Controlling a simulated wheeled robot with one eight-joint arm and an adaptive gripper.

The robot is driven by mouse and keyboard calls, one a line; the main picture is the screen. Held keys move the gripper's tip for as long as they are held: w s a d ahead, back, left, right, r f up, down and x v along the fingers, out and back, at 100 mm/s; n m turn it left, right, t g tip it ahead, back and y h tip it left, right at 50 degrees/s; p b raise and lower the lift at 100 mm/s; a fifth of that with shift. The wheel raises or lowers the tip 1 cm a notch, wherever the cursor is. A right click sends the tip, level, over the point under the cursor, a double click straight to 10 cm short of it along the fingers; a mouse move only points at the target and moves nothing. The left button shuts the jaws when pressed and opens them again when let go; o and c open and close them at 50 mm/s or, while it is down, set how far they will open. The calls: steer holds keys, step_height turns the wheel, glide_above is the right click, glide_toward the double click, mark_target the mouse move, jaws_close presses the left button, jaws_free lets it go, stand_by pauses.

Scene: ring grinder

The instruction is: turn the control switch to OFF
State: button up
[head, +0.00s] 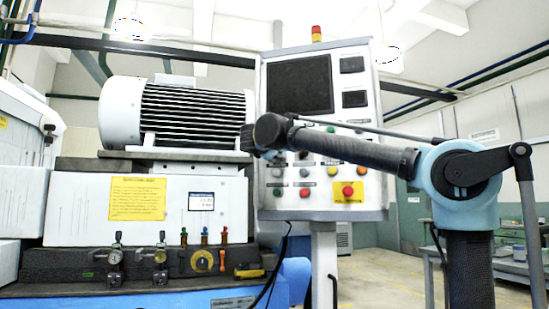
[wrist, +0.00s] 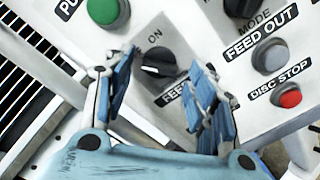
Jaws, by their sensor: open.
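A black rotary switch knob (wrist: 160,70) sits on the white panel in the wrist view, with the word ON printed just above it. A white mark shows on the knob's left part. No OFF label is readable. My gripper (wrist: 166,68) is open, with one blue finger at each side of the knob. Whether either finger touches it I cannot tell. The right finger partly covers a label starting with FEED below the knob. In the head view the control panel (head: 355,215) stands behind my arm, and the arm's end hides this part of it.
Near the knob are a green button (wrist: 108,10), another black knob marked MODE (wrist: 243,6), a grey FEED OUT button (wrist: 271,56) and a red DISC STOP button (wrist: 287,96). A motor (head: 180,112) stands left of the panel. A red button on yellow (head: 348,191) is lower right.

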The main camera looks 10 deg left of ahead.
steer(key=shift+s, duration=0.1)
steer(key=s, duration=1.1)
steer(key=shift+s+a, duration=0.15)
steer(key=shift+s, duration=0.15)
steer(key=w+d+f+m+g+h, duration=0.2)
steer(key=w+d+f+m+g, duration=0.1)
steer(key=d+f, duration=0.6)
steer(key=w+d+f+m+g+h, duration=0.2)
steer(key=w+d+f+m, duration=0.15)
steer(key=d+f, duration=0.6)
steer(key=s+d+f+m+g+h, duration=0.1)
steer(key=s+d+f+m+g, duration=0.15)
steer(key=d+f, duration=0.6)
steer(key=s+d+f+m+g, duration=0.1)
steer(key=d+f+m+g, duration=0.15)
steer(key=d+f, duration=0.55)
steer(key=s+d+f+m+g+y, duration=0.1)
steer(key=s+d+f+m+g, duration=0.1)
steer(key=s+f, duration=0.5)
steer(key=s+d+f+m+g+y, duration=0.2)
steer(key=s+d+f+m, duration=0.3)
steer(key=f, duration=1.1)
steer(key=s+d+f+m+g+y, duration=0.1)
steer(key=s+d+f+m, duration=0.3)
steer(key=s+f, duration=0.5)
step_height(320, 180, down, 3)
steer(key=shift+s+r+m+g+y, duration=0.1)
steer(key=shift+s+m+g+y, duration=0.3)
steer(key=shift+m+y, duration=0.5)
